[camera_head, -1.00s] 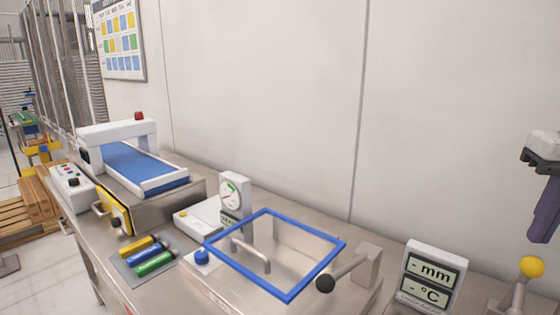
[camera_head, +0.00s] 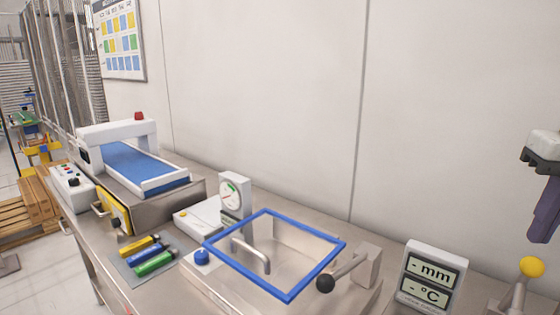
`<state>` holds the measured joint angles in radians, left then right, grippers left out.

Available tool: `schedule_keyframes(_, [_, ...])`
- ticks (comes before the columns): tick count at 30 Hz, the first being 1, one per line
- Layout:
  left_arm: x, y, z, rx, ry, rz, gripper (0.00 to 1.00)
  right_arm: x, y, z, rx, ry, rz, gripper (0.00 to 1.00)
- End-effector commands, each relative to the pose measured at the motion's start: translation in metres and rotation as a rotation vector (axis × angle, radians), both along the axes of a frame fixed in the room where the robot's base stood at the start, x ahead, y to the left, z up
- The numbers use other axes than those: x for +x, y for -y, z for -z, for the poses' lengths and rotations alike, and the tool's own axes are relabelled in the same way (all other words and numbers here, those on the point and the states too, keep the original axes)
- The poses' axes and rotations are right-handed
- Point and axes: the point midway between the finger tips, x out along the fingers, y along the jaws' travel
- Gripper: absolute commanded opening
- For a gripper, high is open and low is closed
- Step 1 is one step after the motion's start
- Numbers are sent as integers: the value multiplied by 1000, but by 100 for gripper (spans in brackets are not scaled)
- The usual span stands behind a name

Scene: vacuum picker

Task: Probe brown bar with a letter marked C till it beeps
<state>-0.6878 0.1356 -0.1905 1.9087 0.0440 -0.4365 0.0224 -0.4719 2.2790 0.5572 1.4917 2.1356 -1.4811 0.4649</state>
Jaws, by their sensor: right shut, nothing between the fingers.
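No brown bar and no letter-marked bar show in the head view. A white readout unit (camera_head: 432,275) stands on the bench at the right, with dashes before "mm" and "°C" on its two displays. My right gripper (camera_head: 540,236) is at the right edge, high above the bench, pointing down. Its dark purple fingers are shut and hold nothing. My left gripper is out of view.
A blue square frame (camera_head: 212,250) surrounds an open well in the steel bench (camera_head: 150,222), with a black-knobbed lever (camera_head: 326,283) beside it. A yellow-knobbed lever (camera_head: 532,267) stands below my right gripper.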

Motion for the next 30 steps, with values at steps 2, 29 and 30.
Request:
schedule_keyframes(2, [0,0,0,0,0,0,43,0,0,1,0,-1,0,0])
schedule_keyframes(29, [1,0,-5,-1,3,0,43,1,0,34,0,-1,0,0])
schedule_keyframes(30, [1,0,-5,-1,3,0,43,1,0,34,0,-1,0,0])
